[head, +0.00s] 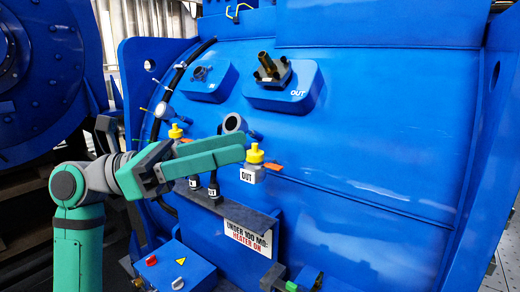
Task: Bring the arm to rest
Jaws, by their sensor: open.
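My arm comes in from the lower left in the head view, in green and grey. My gripper (242,148) points to the right in front of the blue motor housing (370,140). Its two fingers overlap from this side, and I see nothing held between them. The fingers partly cover the area below the round grey port (234,123).
A dark shelf (235,212) carries black connectors (213,187). Below are a warning sign (247,238) and a blue control box (175,268). Another yellow-capped fitting (176,131) stands behind the gripper. Ports on blue pads (285,88) project above. The housing's right side is clear.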

